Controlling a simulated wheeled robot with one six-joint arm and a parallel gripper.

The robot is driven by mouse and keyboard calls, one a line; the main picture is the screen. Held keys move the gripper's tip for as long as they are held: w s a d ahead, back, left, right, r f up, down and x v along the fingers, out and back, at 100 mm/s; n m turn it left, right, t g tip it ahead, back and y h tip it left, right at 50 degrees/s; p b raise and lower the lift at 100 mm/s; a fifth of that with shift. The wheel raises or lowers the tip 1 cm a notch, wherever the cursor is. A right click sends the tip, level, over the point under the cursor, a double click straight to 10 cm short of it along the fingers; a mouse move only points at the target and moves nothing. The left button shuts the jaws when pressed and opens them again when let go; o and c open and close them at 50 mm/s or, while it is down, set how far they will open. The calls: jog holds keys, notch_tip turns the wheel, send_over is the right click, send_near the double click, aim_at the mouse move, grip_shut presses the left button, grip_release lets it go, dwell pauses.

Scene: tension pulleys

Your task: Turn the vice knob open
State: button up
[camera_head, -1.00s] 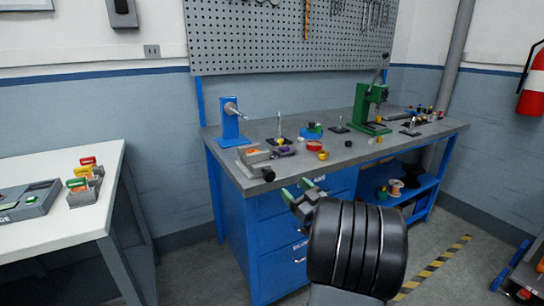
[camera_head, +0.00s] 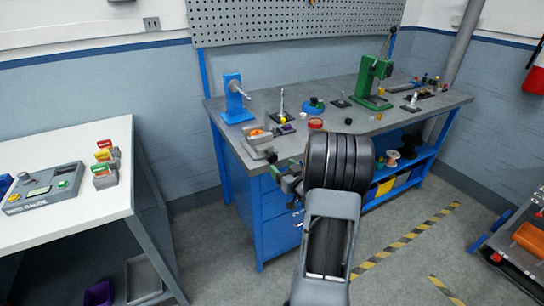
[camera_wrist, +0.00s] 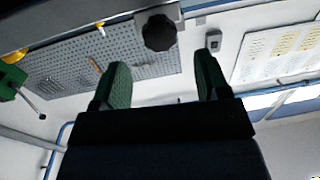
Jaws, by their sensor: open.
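The grey vice (camera_head: 258,141) sits at the left front corner of the grey workbench (camera_head: 345,121). Its dark round knob (camera_head: 272,157) sticks out at the bench's front edge. In the wrist view the knob (camera_wrist: 159,32) shows at top centre, against the grey vice body (camera_wrist: 158,12). My gripper (camera_head: 289,178) is close in front of the bench edge, just below and right of the knob in the head view. In the wrist view its two green fingers (camera_wrist: 162,72) are spread and empty. The knob lies beyond the fingertips, roughly between their lines, and appears apart from them.
A blue stand with a spindle (camera_head: 235,100) is behind the vice. A green press (camera_head: 371,80) and several small parts stand farther along the bench. A white table (camera_head: 70,205) with a gauge box (camera_head: 42,190) is at left. Floor between the tables is clear.

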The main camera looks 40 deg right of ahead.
aim_at(274, 159)
jog(key=w, duration=0.7)
jog(key=shift+w+d+p, duration=0.25)
jog(key=shift+w+p, duration=0.1)
jog(key=shift+w, duration=0.05)
jog(key=c, duration=0.9)
jog(key=n+b, duration=0.1)
jog(key=b, duration=0.1)
jog(key=shift+f+b, duration=0.25)
jog(key=shift+b, duration=0.05)
jog(key=shift+r+n+b, duration=0.1)
jog(key=shift+n+b, duration=0.7)
jog(key=shift+r, duration=0.2)
jog(key=o, duration=0.9)
